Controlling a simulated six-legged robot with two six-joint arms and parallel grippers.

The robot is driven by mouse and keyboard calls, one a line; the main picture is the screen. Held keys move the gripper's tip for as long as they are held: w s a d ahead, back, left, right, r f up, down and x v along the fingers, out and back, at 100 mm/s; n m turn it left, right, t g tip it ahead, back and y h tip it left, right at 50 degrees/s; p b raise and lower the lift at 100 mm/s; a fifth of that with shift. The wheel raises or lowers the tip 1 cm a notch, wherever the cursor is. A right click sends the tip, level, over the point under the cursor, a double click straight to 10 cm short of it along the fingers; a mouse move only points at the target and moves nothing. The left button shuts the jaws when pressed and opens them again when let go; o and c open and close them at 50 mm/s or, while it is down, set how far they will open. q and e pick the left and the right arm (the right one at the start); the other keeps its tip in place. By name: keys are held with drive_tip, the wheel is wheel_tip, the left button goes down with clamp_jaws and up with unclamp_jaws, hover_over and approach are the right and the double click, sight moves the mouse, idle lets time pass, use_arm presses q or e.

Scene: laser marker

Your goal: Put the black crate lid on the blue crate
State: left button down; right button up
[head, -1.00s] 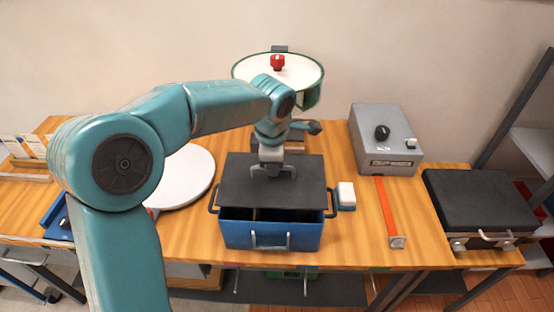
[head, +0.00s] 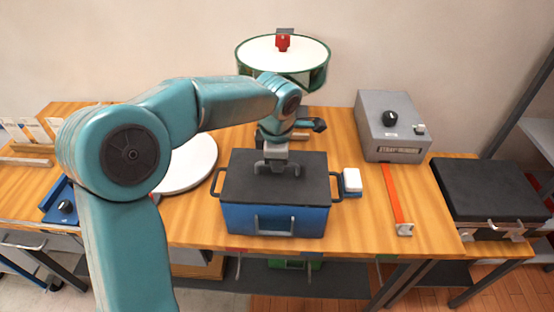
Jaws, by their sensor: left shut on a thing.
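The black crate lid (head: 310,185) lies flat over the top of the blue crate (head: 300,220) on the wooden table. Its edges look lined up with the crate's rim, and no opening shows at the front. My left gripper (head: 277,168) is above the middle of the lid, shut on the lid's handle, which the fingers mostly hide. The crate's dark side handles and grey front handle show. My right gripper is not in view.
A white round disc (head: 190,163) lies left of the crate. A white-and-blue block (head: 352,181) sits close at its right. Further right are an orange strip (head: 393,195), a grey box with a black knob (head: 392,128) and a black-topped case (head: 490,190). A green-rimmed drum (head: 283,55) stands behind.

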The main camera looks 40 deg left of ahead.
use_arm(q)
drive_tip(key=shift+s+r, duration=0.1)
drive_tip(key=shift+s, duration=0.1)
drive_tip(key=c, duration=1.1)
unclamp_jaws()
drive_tip(key=shift+w, duration=0.2)
drive_tip(key=shift+s, duration=0.15)
